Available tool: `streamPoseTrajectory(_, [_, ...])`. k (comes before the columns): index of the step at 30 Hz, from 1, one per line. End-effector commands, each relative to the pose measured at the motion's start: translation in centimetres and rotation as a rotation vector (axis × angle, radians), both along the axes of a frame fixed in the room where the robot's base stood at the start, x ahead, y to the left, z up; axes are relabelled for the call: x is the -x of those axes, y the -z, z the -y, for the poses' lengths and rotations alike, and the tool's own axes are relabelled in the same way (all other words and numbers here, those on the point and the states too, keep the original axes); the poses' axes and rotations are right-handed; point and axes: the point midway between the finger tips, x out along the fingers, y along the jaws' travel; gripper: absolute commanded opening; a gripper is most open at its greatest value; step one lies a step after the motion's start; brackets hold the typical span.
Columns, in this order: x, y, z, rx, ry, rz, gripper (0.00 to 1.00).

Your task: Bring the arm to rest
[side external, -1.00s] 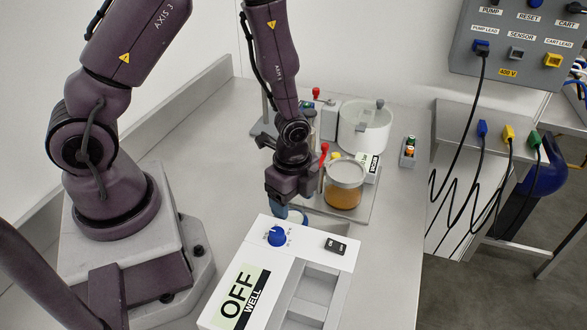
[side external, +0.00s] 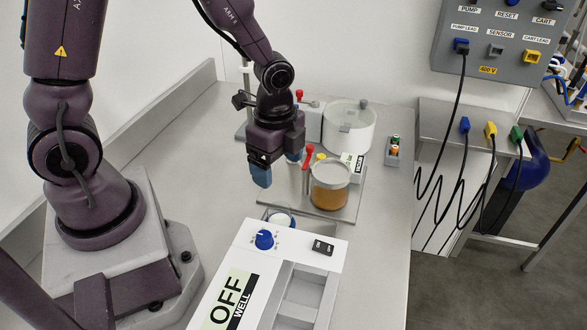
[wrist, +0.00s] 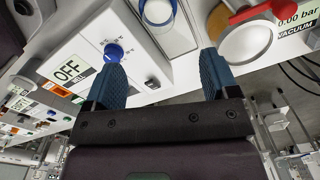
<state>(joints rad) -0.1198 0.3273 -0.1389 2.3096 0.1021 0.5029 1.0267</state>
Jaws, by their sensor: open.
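My gripper (side external: 262,174) hangs above the bench in the side external view, behind the white box with the OFF label. In the wrist view its two blue fingers (wrist: 161,72) stand wide apart with nothing between them. The gripper points downward and touches nothing that I can see. My arm is raised and bent over the work area.
The white box (side external: 285,241) has a blue knob (side external: 264,240). Behind it are a small clear vessel (side external: 281,217), an amber-filled jar (side external: 330,188) and a white tank (side external: 349,127). A grey panel (side external: 500,45) with leads is at the right. Bench left of the gripper is clear.

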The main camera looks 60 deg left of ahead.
Motion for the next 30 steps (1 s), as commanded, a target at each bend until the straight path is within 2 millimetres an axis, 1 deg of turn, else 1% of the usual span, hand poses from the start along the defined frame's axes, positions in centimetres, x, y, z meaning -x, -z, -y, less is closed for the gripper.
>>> streamPoseTrajectory(4, [1.3, 0.0, -0.1, -0.005, -0.177, -0.058, 0.8])
streamPoseTrajectory(5, [1.6, -0.2, -0.2, -0.01, -0.228, -0.064, 0.8])
streamPoseTrajectory(7, [2.1, -1.4, -0.4, -0.02, -0.354, -0.065, 0.8])
streamPoseTrajectory(9, [2.7, -3.1, -0.6, -0.028, -0.48, -0.049, 0.8])
streamPoseTrajectory(14, [3.9, -7.1, -0.8, -0.021, -0.723, 0.02, 0.8])
streamPoseTrajectory(18, [5.4, -11.2, -0.8, 0.024, -0.928, 0.11, 0.8])
streamPoseTrajectory(21, [6.7, -14.0, -0.7, 0.082, -1.047, 0.187, 0.8])
streamPoseTrajectory(25, [8.3, -17.0, -0.5, 0.17, -1.127, 0.282, 0.8])
streamPoseTrajectory(27, [8.9, -18.2, -0.4, 0.211, -1.128, 0.332, 0.8])
streamPoseTrajectory(30, [9.4, -19.5, -0.3, 0.256, -1.119, 0.392, 0.8])
